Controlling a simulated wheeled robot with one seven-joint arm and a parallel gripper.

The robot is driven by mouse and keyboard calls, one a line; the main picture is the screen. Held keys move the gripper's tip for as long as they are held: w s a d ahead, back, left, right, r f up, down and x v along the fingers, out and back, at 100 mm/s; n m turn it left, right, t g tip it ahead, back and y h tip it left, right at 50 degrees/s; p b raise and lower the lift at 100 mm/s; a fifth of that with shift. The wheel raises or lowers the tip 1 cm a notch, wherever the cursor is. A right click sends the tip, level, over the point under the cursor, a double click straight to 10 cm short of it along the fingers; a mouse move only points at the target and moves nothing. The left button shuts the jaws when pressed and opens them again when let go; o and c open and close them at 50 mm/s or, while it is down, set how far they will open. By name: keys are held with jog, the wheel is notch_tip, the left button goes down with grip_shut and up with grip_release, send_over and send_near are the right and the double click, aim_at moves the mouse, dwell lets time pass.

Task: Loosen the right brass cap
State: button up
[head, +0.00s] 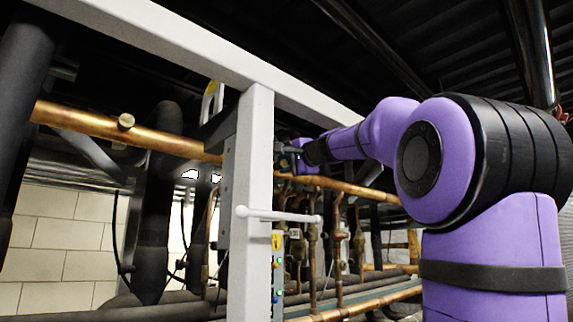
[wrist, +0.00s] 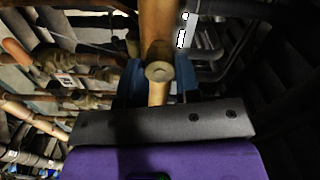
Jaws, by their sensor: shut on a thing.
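A copper pipe (head: 165,141) runs across the head view behind a white post. The left brass cap (head: 126,121) stands on the pipe, left of the post. The right brass cap (wrist: 160,72) shows in the wrist view as a round, pale brass end in front of the pipe (wrist: 160,22). My gripper (wrist: 159,78) has its blue fingers on both sides of this cap and is shut on it. In the head view my gripper (head: 284,152) is just right of the post, at the pipe. The right cap cannot be made out there.
The white post (head: 250,200) stands close to the left of my gripper, with a white handle bar (head: 277,215) low on it. A white beam (head: 200,50) passes above. Several thinner pipes and valves (wrist: 70,62) fill the left of the wrist view.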

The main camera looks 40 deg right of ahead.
jog(key=shift+f, duration=0.15)
jog(key=o, duration=0.9)
jog(key=s, duration=1)
jog(key=shift+s+a, duration=0.3)
jog(key=shift+s, duration=0.1)
